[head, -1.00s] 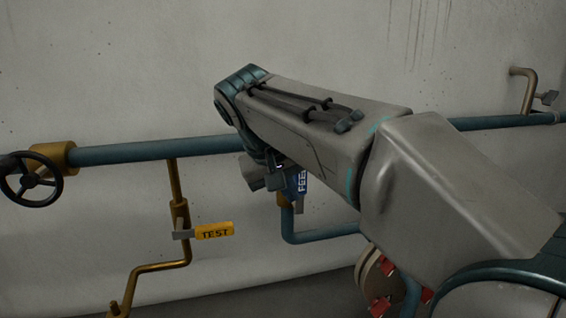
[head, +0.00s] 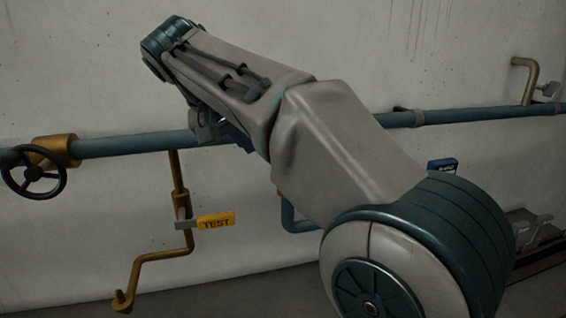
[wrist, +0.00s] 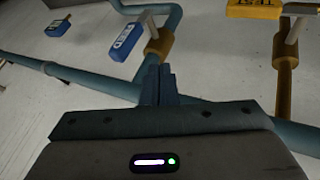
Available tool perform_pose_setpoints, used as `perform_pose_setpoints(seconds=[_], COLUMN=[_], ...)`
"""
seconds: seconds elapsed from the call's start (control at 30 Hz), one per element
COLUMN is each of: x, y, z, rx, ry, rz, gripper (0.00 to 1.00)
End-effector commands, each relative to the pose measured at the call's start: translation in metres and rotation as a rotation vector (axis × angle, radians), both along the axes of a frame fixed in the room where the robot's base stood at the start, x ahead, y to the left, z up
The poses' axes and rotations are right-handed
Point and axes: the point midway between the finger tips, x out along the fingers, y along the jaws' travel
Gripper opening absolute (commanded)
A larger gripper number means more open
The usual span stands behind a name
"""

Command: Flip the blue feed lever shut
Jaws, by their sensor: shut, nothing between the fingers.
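The blue feed lever (wrist: 127,42), lettered FEED, shows in the wrist view up and left of my fingertips. Its grip lies roughly along its short branch pipe, beside a brass valve body (wrist: 158,42). In the head view my arm hides the lever; only part of its blue branch pipe (head: 290,217) shows. My gripper (wrist: 158,84) is shut and empty, with its fingertips apart from the lever in the picture, over the long blue pipe. In the head view my arm mostly hides the gripper.
A yellow TEST lever (head: 216,221) sits crosswise on a brass pipe (head: 175,180) to the left. A black handwheel (head: 33,174) is at far left. Another blue handle (head: 442,165) is at right. The long blue pipe (head: 130,145) runs along the wall.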

Motion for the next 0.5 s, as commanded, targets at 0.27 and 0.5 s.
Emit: perform_pose_setpoints(seconds=[0.27, 0.5], x=[0.028, 0.046], y=[-0.022, -0.048], z=[-0.047, -0.066], rx=[-0.002, 0.001], ry=[0.003, -0.001], rz=[-0.004, -0.004], gripper=[0.0, 0.0])
